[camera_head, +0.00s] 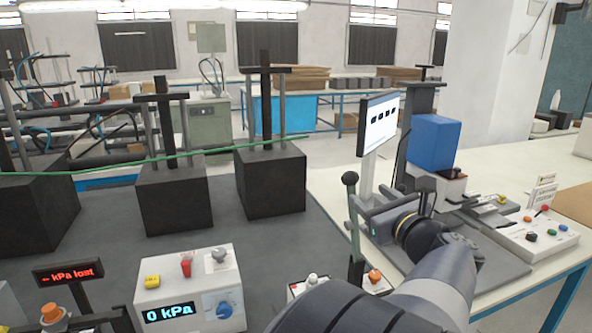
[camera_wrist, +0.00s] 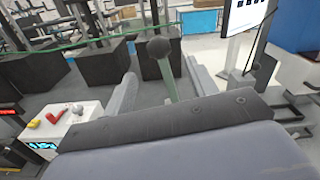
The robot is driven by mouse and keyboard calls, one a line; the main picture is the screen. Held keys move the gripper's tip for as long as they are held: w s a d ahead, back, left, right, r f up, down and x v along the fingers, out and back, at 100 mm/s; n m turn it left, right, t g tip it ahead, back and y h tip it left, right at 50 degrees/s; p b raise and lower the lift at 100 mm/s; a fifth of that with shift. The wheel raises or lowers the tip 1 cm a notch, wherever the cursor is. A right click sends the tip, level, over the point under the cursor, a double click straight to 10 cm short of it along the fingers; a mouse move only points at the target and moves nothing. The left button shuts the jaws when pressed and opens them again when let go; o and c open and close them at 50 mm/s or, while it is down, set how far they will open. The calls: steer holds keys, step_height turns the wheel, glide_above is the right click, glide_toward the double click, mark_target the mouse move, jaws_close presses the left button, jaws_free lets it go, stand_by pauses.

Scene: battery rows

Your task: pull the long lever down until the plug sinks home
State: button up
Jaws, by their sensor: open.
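The long lever (camera_head: 354,222) stands nearly upright, with a dark ball knob (camera_head: 350,178) on its top and a greenish shaft. In the wrist view the lever's shaft (camera_wrist: 168,82) rises between my two fingers, with the knob (camera_wrist: 158,47) beyond the fingertips. My gripper (camera_head: 364,214) is open around or just beside the shaft, below the knob. A gap shows on each side of the shaft in the wrist view, so it is not gripped. The lever's foot is partly hidden by my arm. I cannot make out the plug for certain.
A blue block (camera_head: 433,140) sits on the press stand to the right, behind my gripper. A screen (camera_head: 378,122) stands close behind the lever. A white box (camera_head: 190,290) reading 0 kPa is at left. Dark blocks (camera_head: 272,182) stand on the grey surface behind, with a green line across them.

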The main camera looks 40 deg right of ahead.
mark_target(347, 177)
steer(key=p+x, duration=0.1)
steer(key=x, duration=1)
steer(key=shift+a+p, duration=0.1)
steer(key=shift+p, duration=0.2)
steer(key=shift+c, duration=0.2)
jaws_close()
